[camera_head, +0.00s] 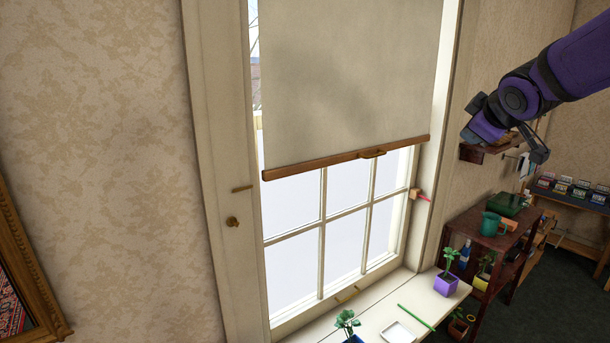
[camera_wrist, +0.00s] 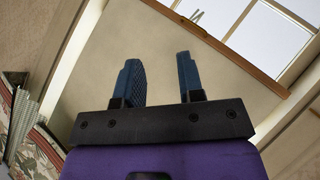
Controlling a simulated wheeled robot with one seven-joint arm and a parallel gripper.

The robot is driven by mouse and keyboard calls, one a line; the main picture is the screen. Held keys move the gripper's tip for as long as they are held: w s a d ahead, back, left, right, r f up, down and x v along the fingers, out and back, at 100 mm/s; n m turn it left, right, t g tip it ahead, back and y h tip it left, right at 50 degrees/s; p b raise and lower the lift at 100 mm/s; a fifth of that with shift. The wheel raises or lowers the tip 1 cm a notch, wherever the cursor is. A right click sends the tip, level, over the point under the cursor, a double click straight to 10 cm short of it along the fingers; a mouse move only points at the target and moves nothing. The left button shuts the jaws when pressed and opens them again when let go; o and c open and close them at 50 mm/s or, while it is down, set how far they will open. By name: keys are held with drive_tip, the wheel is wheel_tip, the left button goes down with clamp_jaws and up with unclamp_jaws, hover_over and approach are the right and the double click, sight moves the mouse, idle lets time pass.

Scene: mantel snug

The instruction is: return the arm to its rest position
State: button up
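My purple arm (camera_head: 570,65) reaches in from the upper right in the head view, with its wrist in front of the wall right of the window. In the wrist view my gripper (camera_wrist: 161,80) shows two blue fingers standing well apart with nothing between them, so it is open and empty. The fingertips are hard to make out in the head view. Behind the fingers in the wrist view is the cream roller blind, tilted in the picture. In the head view the blind (camera_head: 350,75) is partly lowered, with a wooden bottom bar (camera_head: 340,160).
The sill (camera_head: 375,318) holds a plant in a purple pot (camera_head: 446,285), another plant (camera_head: 347,322), a white dish (camera_head: 398,333) and a green stick (camera_head: 416,317). A small wall shelf (camera_head: 478,153) appears close to my wrist. A dark shelf unit (camera_head: 490,233) stands right of the window.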

drive_tip(key=s+a+f+m+g, duration=0.1)
drive_tip(key=s+f+m+g, duration=0.1)
drive_tip(key=s, duration=0.8)
drive_tip(key=s+a+f+m+g+y, duration=0.1)
drive_tip(key=s+a+f+m+g, duration=0.1)
drive_tip(key=s, duration=0.8)
drive_tip(key=s+a+f+m+g, duration=0.1)
drive_tip(key=s+m, duration=0.4)
drive_tip(key=s, duration=0.5)
wheel_tip(320, 180, down, 2)
drive_tip(key=shift+s+a+f+g, duration=0.2)
drive_tip(key=shift+s+a+g, duration=0.1)
drive_tip(key=shift+g, duration=0.6)
